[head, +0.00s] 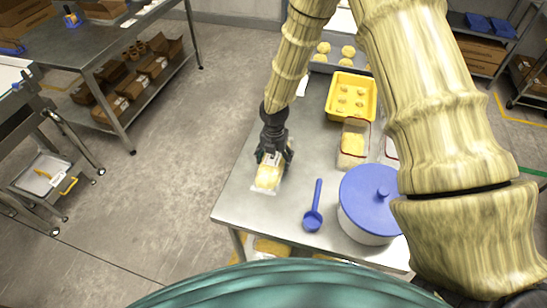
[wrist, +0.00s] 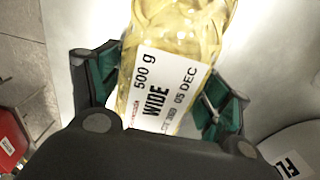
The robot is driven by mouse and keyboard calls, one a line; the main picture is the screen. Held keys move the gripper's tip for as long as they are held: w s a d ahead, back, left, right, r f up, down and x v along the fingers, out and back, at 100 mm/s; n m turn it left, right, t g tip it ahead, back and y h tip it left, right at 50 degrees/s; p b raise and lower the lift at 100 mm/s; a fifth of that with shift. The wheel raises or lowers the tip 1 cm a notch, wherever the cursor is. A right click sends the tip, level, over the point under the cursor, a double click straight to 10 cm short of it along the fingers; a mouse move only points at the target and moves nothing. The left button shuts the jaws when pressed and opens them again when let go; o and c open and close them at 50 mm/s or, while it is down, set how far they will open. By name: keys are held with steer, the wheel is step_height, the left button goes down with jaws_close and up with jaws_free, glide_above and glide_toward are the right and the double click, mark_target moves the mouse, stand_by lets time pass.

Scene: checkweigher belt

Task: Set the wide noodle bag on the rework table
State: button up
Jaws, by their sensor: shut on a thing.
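The wide noodle bag (head: 268,177) is a clear bag of pale yellow noodles. In the wrist view, the bag (wrist: 180,30) has a white label reading "500 g WIDE" and "05 DEC". My gripper (head: 273,159) is shut on it, with its green-padded fingers on both sides of the bag, as the wrist view also shows (wrist: 165,95). The bag is at the left part of a grey steel table (head: 245,195). I cannot tell whether it rests on the top or hangs just above it. No sign in view names this table.
A blue ladle (head: 314,214) and a blue-lidded pot (head: 372,200) stand right of the bag. Behind are a clear container (head: 353,145), a yellow tray (head: 351,96) and a dough tray (head: 322,66). Another bench (head: 95,50) is far left. The table's left edge is near the bag.

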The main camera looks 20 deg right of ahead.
steer(key=o, duration=1.5)
steer(key=shift+f, duration=0.1)
steer(key=shift+o, duration=0.2)
steer(key=shift+r, duration=0.2)
steer(key=shift+r+b, duration=2.15)
steer(key=shift+r, duration=3.75)
steer(key=shift+r, duration=0.15)
